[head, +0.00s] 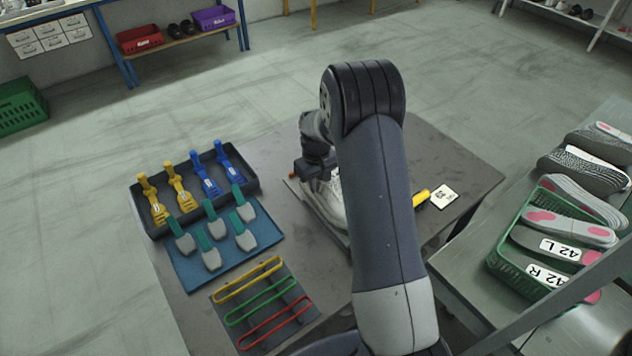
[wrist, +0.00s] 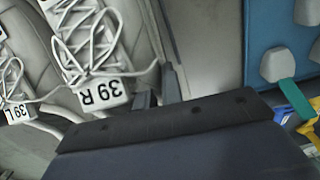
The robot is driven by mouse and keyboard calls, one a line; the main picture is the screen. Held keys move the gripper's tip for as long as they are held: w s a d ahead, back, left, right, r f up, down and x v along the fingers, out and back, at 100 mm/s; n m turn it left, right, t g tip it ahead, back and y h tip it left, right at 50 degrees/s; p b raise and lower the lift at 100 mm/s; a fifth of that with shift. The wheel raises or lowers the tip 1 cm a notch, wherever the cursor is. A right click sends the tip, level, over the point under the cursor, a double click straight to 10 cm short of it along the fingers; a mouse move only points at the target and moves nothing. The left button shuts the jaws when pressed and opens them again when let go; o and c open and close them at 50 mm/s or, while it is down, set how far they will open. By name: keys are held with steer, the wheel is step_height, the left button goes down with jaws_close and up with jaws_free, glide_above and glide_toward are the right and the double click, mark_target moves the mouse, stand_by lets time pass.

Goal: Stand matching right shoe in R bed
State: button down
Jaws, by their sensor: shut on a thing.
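A white laced shoe with a "39 R" tag (wrist: 102,93) is in the wrist view, left of my gripper fingers. Beside it, at the left edge, is a second laced shoe with a "39 L" tag (wrist: 17,112). My gripper (wrist: 159,88) is shut on the right shoe near its edge; the exact contact is partly hidden. In the head view my gripper (head: 313,176) is low over the table at a white shoe (head: 332,203), mostly covered by my arm. The shoes are over a grey bed (head: 301,194); its R marking cannot be seen.
A black tray (head: 142,193) with yellow and blue shoe trees, a blue mat (head: 187,274) with grey and teal tools, and a dark mat with coloured loops (head: 262,300) lie left. A yellow-handled tool (head: 421,197) and white card (head: 444,196) lie right. A green crate (head: 497,262) holds insoles.

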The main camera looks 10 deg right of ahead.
steer(key=shift+f, duration=0.6)
steer(key=c, duration=1.5)
jaws_free()
steer(key=shift+r+p, duration=2.55)
steer(key=shift+r, duration=2.5)
steer(key=shift+f, duration=0.15)
steer(key=shift+f+b, duration=2.5)
steer(key=shift+f, duration=1.85)
